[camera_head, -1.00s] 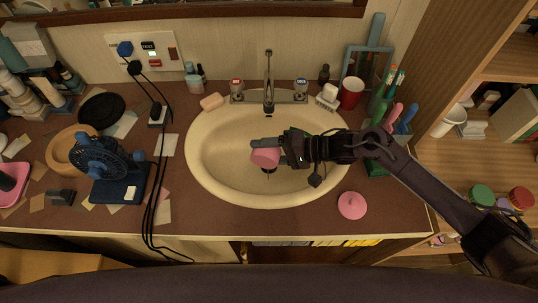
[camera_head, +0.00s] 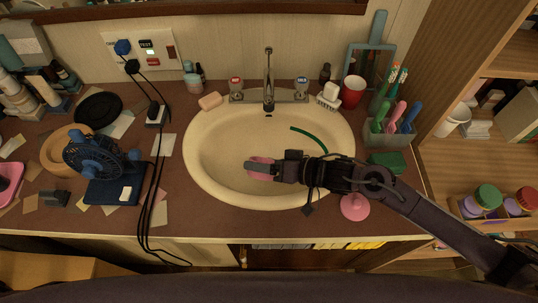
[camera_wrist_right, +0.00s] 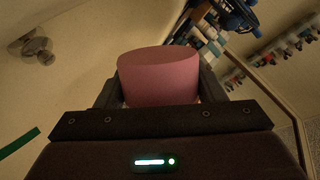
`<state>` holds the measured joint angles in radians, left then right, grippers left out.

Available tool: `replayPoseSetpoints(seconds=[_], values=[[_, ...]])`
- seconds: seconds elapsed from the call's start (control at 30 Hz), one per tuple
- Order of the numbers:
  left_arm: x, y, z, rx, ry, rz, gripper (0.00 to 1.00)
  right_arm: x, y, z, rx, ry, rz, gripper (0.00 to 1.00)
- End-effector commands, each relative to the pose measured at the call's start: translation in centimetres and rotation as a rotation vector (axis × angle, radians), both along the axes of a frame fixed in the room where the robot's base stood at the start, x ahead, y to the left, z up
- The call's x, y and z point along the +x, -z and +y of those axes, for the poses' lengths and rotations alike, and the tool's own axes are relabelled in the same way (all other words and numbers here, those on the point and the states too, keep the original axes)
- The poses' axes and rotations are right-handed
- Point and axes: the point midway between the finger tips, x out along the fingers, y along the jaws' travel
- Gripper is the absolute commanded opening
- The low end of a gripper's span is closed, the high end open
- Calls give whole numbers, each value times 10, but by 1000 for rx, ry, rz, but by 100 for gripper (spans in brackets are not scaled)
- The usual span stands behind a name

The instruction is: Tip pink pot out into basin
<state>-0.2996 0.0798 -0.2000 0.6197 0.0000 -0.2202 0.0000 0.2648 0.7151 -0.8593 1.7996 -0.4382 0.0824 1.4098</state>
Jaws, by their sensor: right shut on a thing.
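The pink pot (camera_head: 261,160) is held over the front middle of the basin (camera_head: 225,135). My right gripper (camera_head: 268,168) is shut on it, with the fingers around its sides. In the right wrist view the pot (camera_wrist_right: 160,78) sits between the two dark fingers; its inside does not show clearly, so its exact tilt is hard to tell. A thin curved green strip (camera_head: 310,137) lies in the right part of the basin; a green strip also shows in the wrist view (camera_wrist_right: 18,145). My left gripper is not in view.
A pink lid (camera_head: 355,207) lies on the counter right of the basin. The faucet (camera_head: 268,90) stands behind, with soap (camera_head: 210,101) and a red cup (camera_head: 352,92) nearby. A blue fan (camera_head: 95,160) and black cables (camera_head: 152,190) are at left.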

Motion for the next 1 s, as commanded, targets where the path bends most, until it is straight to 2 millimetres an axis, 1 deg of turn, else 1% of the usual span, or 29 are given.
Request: replayPoseSetpoints(seconds=[0.2,0.23,0.3,0.53,0.6,0.73,0.77,0.8,1.0], values=[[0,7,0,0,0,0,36,-10,9,3,-57,5,-203,38],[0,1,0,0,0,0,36,-14,2,4,-64,4,-230,38],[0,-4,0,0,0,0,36,-21,-3,6,-83,6,-290,38],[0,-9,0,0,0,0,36,-42,-15,12,-143,10,-490,38],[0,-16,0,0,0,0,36,-47,-26,14,-159,11,-544,38],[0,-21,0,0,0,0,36,-56,-39,16,-186,11,-637,38],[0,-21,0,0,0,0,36,-58,-41,17,-192,12,-656,38],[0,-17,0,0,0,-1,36,-61,-39,17,-200,11,-683,38],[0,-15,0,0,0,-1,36,-69,-44,20,-229,13,-781,38]])
